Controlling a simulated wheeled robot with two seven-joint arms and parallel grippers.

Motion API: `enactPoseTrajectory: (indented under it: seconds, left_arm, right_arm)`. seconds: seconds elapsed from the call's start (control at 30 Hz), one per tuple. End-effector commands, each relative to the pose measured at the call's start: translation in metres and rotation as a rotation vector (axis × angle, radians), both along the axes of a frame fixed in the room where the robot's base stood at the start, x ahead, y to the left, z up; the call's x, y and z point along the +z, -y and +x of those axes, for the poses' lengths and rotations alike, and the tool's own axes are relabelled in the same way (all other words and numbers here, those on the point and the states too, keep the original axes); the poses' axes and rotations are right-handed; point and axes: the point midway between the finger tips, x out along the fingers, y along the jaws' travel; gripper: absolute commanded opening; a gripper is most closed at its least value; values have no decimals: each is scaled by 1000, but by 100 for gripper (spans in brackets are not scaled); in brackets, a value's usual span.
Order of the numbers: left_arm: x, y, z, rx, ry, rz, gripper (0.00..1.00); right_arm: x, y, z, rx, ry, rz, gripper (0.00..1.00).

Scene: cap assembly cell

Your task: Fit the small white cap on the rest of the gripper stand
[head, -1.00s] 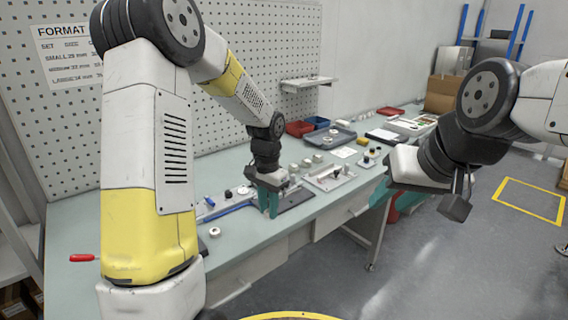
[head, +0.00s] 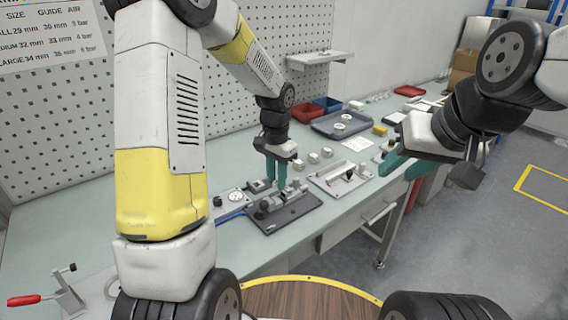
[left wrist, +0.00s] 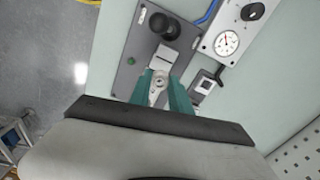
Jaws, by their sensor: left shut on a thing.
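My left gripper (head: 276,188) points down over the dark base plate (head: 296,217) of a stand on the bench. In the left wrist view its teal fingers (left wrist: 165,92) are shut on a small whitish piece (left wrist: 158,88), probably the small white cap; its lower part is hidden. The dark plate (left wrist: 133,62) there carries a black knob (left wrist: 163,26), a pale block (left wrist: 166,56) and a green button. I cannot tell whether the held piece touches the stand. My right gripper (head: 404,163) hangs at the right, clear of the stand; its finger gap is unclear.
A gauge panel (head: 234,199) adjoins the stand's left side. Several white caps (head: 313,158) stand behind it, and a pale fixture (head: 325,180) lies to the right. A grey tray (head: 321,127) holds white rings. A red-handled clamp (head: 63,296) is at front left. Bare bench lies between.

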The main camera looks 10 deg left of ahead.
Motion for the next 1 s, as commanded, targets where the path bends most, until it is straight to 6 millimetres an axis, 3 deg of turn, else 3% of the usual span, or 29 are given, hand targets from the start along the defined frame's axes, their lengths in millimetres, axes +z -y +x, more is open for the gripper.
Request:
enactPoseTrajectory:
  seconds: [0.5, 1.0]
  left_arm:
    - [-43, 0, 0, -1, -1, 0, 8]
    - [-46, 0, 0, 0, 0, 0, 8]
  right_arm:
    - [0, 0, 0, 0, -1, 0, 36]
    - [0, 0, 0, 0, -1, 0, 36]
